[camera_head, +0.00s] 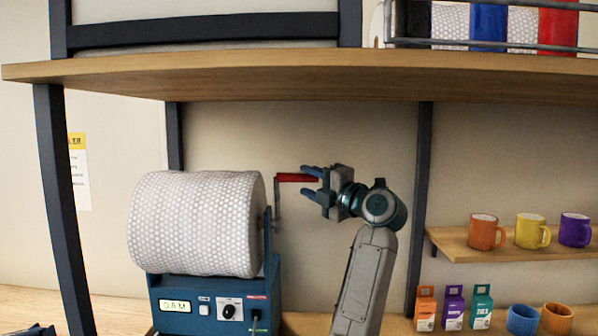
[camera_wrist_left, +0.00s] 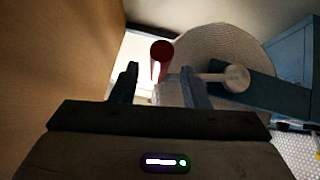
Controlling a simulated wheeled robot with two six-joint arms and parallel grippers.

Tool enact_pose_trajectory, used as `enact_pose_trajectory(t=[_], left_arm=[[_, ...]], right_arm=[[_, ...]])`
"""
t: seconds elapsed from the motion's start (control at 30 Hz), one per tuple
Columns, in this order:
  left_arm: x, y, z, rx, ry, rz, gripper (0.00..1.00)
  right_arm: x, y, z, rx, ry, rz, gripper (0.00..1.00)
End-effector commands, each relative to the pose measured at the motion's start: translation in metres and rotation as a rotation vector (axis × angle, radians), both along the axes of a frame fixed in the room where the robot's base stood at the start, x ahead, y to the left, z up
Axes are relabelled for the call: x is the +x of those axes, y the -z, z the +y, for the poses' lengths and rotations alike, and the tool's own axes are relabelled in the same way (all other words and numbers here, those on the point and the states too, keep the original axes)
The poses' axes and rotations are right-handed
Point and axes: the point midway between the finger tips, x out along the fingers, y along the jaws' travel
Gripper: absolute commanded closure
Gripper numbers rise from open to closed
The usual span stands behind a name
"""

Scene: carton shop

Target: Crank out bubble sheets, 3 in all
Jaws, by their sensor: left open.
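A large roll of white bubble wrap (camera_head: 195,223) is mounted on a blue machine (camera_head: 180,318) with a small lit display (camera_head: 174,306), seemingly reading 0.8 M, and a knob. A crank with a red handle (camera_head: 296,178) stands at the roll's right side, its handle pointing right. My left gripper (camera_head: 306,183) is open at the handle's free end, its fingers pointing left. In the left wrist view the red handle (camera_wrist_left: 161,52) shows in the gap between the open fingers; how deep it sits is unclear. The roll (camera_wrist_left: 215,65) is behind it. My right gripper is not in view.
A wooden shelf (camera_head: 300,75) spans above the gripper. At right, mugs (camera_head: 531,231) stand on a small shelf, with small boxes (camera_head: 453,308) and more mugs (camera_head: 522,319) below. A dark post (camera_head: 421,190) rises right of my arm. Bubble-patterned material (camera_wrist_left: 298,127) shows at the wrist view's lower right.

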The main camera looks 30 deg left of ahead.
Motion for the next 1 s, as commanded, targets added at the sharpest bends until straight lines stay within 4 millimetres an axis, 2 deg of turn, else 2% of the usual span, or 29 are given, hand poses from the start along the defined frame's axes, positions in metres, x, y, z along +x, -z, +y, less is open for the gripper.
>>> enact_pose_trajectory(t=[0.1, 0.23, 0.6, 0.67, 0.8, 0.83, 1.0], left_arm=[[0.004, -0.006, 0.020, 0.002, -0.002, 0.000, 0.59], [0.007, -0.006, 0.032, 0.001, -0.001, 0.001, 0.59], [0.009, -0.005, 0.037, 0.001, 0.001, -0.001, 0.59], [0.009, -0.005, 0.037, 0.001, 0.001, -0.001, 0.68], [0.009, -0.005, 0.037, 0.001, 0.000, -0.001, 0.96], [0.009, -0.005, 0.037, 0.001, 0.000, -0.001, 1.00], [0.009, -0.005, 0.037, 0.001, 0.000, -0.001, 1.00]], right_arm=[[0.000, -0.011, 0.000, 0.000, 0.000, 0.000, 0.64], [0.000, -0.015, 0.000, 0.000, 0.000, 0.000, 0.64], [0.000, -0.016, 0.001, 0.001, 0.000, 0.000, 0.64], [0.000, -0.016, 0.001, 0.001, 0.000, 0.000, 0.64], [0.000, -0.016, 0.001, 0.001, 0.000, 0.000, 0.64], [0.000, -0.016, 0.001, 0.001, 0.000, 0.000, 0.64], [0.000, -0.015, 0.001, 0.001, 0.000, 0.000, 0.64]])
